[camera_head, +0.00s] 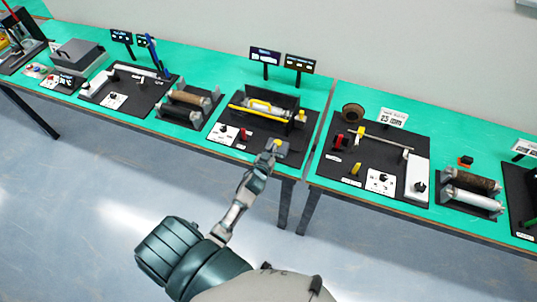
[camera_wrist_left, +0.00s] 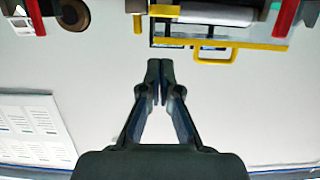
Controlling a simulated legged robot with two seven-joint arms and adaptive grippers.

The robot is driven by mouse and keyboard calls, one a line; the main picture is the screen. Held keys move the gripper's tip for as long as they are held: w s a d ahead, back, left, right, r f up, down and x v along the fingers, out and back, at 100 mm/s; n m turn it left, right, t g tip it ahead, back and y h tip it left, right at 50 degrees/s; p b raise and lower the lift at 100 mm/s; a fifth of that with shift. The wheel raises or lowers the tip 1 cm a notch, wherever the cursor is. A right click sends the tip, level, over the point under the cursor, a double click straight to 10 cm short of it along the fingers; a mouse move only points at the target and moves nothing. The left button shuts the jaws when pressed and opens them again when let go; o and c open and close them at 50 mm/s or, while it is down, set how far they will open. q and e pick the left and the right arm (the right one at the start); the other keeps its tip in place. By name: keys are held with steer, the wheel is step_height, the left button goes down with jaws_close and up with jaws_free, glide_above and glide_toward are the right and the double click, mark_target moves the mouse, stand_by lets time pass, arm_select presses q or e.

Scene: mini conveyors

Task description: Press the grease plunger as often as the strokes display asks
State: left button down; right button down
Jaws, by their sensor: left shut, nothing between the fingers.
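My left gripper (camera_head: 270,155) reaches from below to the front edge of the middle station in the head view. Its fingers are shut and empty; their closed tips also show in the left wrist view (camera_wrist_left: 160,70). Right at the tips is a small grey block with a yellow top (camera_head: 278,146), probably the grease plunger; the fingers partly cover it, and I cannot tell whether they touch. Two small dark displays stand behind the station, one on the left (camera_head: 265,55) and one on the right (camera_head: 300,64). Their text is too small to read. My right gripper is not in view.
The middle station has a conveyor with a yellow guard (camera_head: 262,106), a red knob (camera_head: 243,134) and a white switch plate (camera_head: 224,133). The wrist view shows a yellow handle (camera_wrist_left: 215,58) and a red post (camera_wrist_left: 286,17). Another station (camera_head: 375,155) lies right, across a gap between tables.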

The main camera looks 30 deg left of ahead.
arm_select(q)
steer(key=shift+a+v, duration=0.15)
steer(key=shift+v, duration=1.05)
steer(key=shift+a+v, duration=0.1)
steer(key=shift+v, duration=1.05)
steer(key=shift+s+d, duration=0.1)
steer(key=shift+d, duration=0.15)
steer(key=b, duration=0.3)
steer(key=r+b, duration=0.1)
steer(key=b, duration=0.2)
steer(key=shift+a+r, duration=0.3)
steer(key=shift+d, duration=0.1)
